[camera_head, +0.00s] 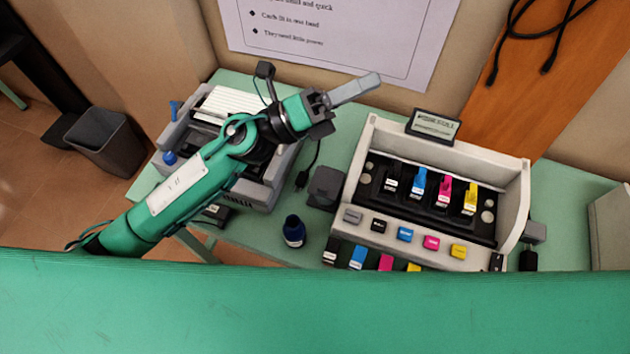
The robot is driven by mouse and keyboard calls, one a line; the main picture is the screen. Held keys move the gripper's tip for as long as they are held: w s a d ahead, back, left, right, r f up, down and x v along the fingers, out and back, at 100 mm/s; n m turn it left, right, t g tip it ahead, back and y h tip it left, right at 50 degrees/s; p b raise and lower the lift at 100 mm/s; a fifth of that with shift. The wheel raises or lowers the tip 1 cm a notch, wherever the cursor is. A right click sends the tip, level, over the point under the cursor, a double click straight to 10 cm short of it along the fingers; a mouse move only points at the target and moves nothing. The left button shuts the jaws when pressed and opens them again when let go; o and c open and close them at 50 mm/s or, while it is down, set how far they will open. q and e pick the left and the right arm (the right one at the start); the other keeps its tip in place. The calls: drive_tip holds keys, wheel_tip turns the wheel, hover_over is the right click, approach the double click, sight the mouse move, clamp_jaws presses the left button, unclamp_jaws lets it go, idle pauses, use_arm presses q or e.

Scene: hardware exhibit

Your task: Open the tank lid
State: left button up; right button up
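An ink tank unit (518,185) with a pale housing stands on the right of the green table. In its dark recess is a row of upright coloured pieces: white-topped, blue (418,184), pink (443,190) and yellow (470,198). Small coloured blocks, among them a blue one (405,234), line its front ledge. I cannot tell which part is the tank lid. My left gripper (358,88) is in the air behind and left of the unit, apart from it, pointing right. Its fingers show as one grey bar, with no held object visible. My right gripper is not in view.
A printer-like machine (263,193) stands at the left, partly behind my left arm. A dark blue bottle (294,231) and a dark box (326,187) stand between the machines. A small sign (434,125) tops the unit. A green band hides the near side.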

use_arm(q)
drive_tip(key=s+d+f+m+g+y, duration=0.3)
drive_tip(key=f+m+g+y, duration=0.1)
drive_tip(key=m+g, duration=0.45)
drive_tip(key=m+t+y, duration=0.2)
drive_tip(key=m+y, duration=0.7)
drive_tip(key=y, duration=0.5)
approach(315, 191)
drive_tip(key=shift+n+g, duration=0.25)
drive_tip(key=p+x, duration=0.2)
drive_tip(key=d+p+x, duration=0.1)
drive_tip(key=p+x, duration=0.1)
drive_tip(key=x, duration=0.1)
drive_tip(key=shift+d+f+p, duration=0.1)
drive_tip(key=shift+d+p, duration=0.15)
drive_tip(key=shift+p, duration=0.05)
drive_tip(key=shift+d+f, duration=0.15)
drive_tip(key=shift+f, duration=0.35)
clamp_jaws()
